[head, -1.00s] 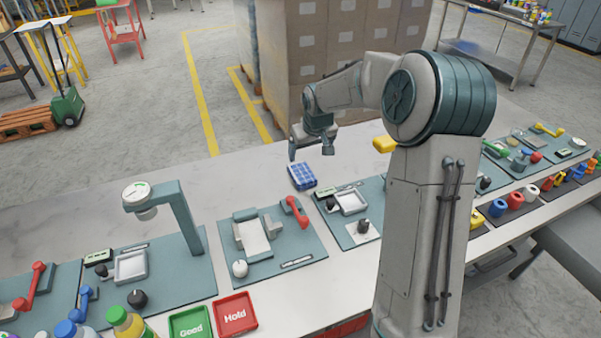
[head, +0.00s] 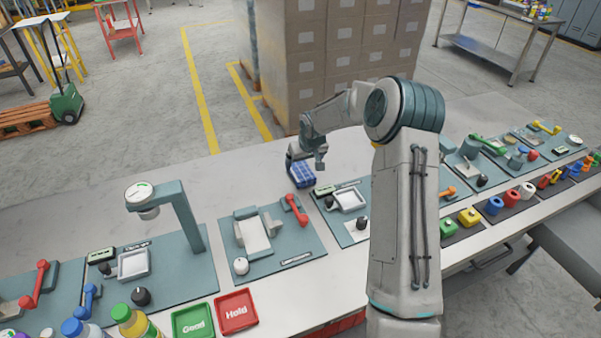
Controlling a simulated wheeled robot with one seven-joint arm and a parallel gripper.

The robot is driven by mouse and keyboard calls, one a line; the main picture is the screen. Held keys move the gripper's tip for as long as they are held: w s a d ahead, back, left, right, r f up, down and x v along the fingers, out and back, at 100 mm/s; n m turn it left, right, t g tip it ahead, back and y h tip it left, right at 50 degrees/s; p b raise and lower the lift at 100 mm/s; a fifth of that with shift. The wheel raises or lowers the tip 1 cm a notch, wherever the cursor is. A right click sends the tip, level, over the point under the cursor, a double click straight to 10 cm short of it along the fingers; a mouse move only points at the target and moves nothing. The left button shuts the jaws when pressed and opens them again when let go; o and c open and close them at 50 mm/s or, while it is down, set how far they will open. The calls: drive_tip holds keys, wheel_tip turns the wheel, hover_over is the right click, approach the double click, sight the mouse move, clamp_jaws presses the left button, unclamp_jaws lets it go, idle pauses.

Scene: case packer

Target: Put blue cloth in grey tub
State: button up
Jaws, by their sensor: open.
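The blue checkered cloth (head: 302,178) lies folded near the back edge of the long light worktop, behind the teal mats. My gripper (head: 305,165) is open and low over the cloth. One finger is at the cloth's left side and the other by its right side. Whether the fingers touch the cloth cannot be told at this size. I cannot make out a grey tub in this view.
Teal mats with fixtures line the worktop, with a red handle (head: 296,210) and a white tray (head: 347,199) near the cloth. Green (head: 192,321) and red (head: 236,311) trays sit at the front. The back strip left of the cloth is bare. Stacked cartons (head: 345,45) stand behind.

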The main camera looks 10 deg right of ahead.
sight(301, 170)
drive_tip(key=shift+s+a+p+x, duration=0.15)
drive_tip(key=shift+p+x, duration=0.25)
drive_tip(key=shift+x, duration=0.85)
drive_tip(key=shift+s+a+p+x, duration=0.15)
drive_tip(key=shift+p+x, duration=0.25)
drive_tip(key=shift+x, duration=0.85)
drive_tip(key=shift+f, duration=0.1)
drive_tip(key=c, duration=1.1)
drive_tip(key=shift+c, duration=0.3)
drive_tip(key=shift+d, duration=0.1)
